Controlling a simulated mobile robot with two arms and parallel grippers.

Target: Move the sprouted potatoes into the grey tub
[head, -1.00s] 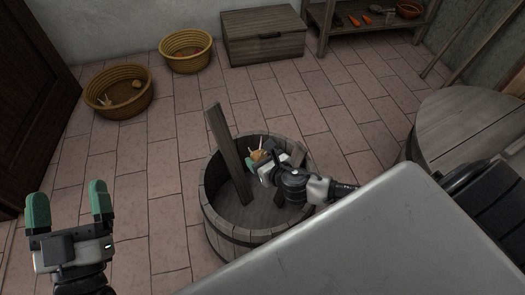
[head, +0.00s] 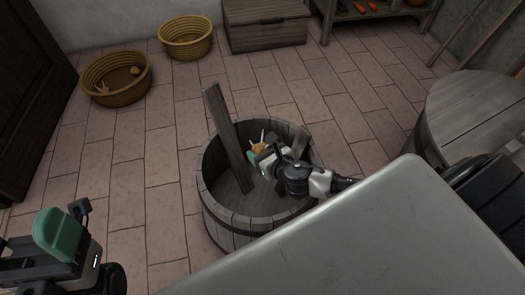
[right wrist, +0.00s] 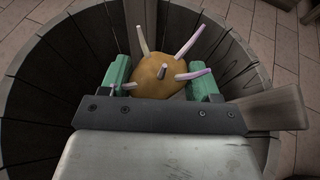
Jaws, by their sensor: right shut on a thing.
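The grey tub (head: 245,228) is a round wooden-staved tub at the middle of the head view, with two boards standing up from it. My right gripper (head: 260,158) is over the tub's opening, shut on a sprouted potato (head: 259,147). In the right wrist view this brown potato (right wrist: 157,76) with pale, purple-tipped sprouts sits between the green fingers, above the tub's inside. Another sprouted potato (head: 102,88) lies in the left basket, beside a tan potato (head: 134,71). My left gripper (head: 58,236) is at the lower left, seen side-on, so its opening is unclear.
The left wicker basket (head: 118,96) and a yellow basket (head: 186,44) stand on the tiles at the back left. A wooden chest (head: 266,36) and a shelf with carrots are behind. A round wooden barrel (head: 475,105) stands at right. Floor around the tub is clear.

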